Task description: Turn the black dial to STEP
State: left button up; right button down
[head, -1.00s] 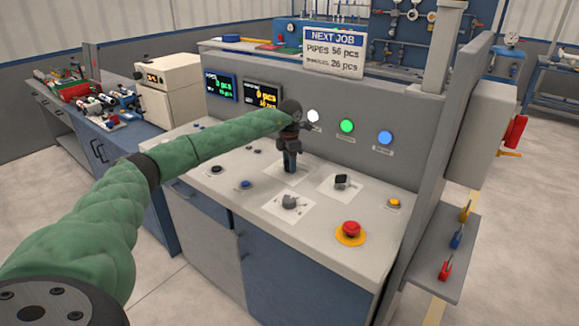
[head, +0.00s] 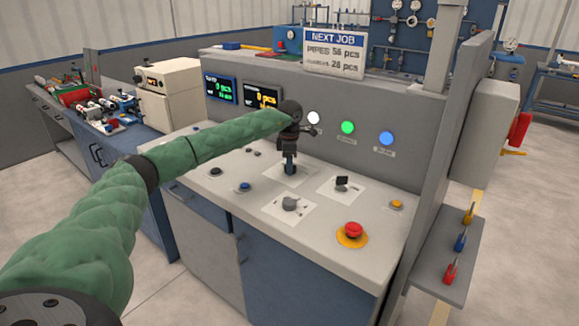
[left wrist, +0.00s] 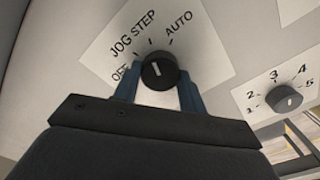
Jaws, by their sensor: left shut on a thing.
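The black dial (left wrist: 160,70) has a white pointer line and sits on a white plate (left wrist: 98,48) marked OFF, JOG, STEP and AUTO. Its line points up and left, toward the JOG and STEP side; I cannot tell exactly which mark it meets. My left gripper (left wrist: 158,82) is shut on the dial, with one blue finger on each side. In the head view my left gripper (head: 290,167) reaches down onto the panel and hides the dial. My right gripper is not in view.
A numbered grey dial (head: 291,204), a black switch (head: 342,181) and a red emergency button (head: 352,231) are close by on the panel (head: 215,203). A grey upright wall (head: 440,160) bounds the panel on the right. Two small displays stand behind.

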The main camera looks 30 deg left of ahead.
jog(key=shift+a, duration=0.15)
pick_arm(q)
jog(key=o, duration=1)
jog(key=shift+c, duration=0.2)
jog(key=shift+r, duration=0.1)
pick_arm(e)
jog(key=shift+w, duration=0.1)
pick_arm(q)
notch_tip(320, 180, up, 6)
jog(key=shift+r+b, duration=0.25)
jog(key=shift+b, duration=0.55)
jog(key=shift+r, duration=0.55)
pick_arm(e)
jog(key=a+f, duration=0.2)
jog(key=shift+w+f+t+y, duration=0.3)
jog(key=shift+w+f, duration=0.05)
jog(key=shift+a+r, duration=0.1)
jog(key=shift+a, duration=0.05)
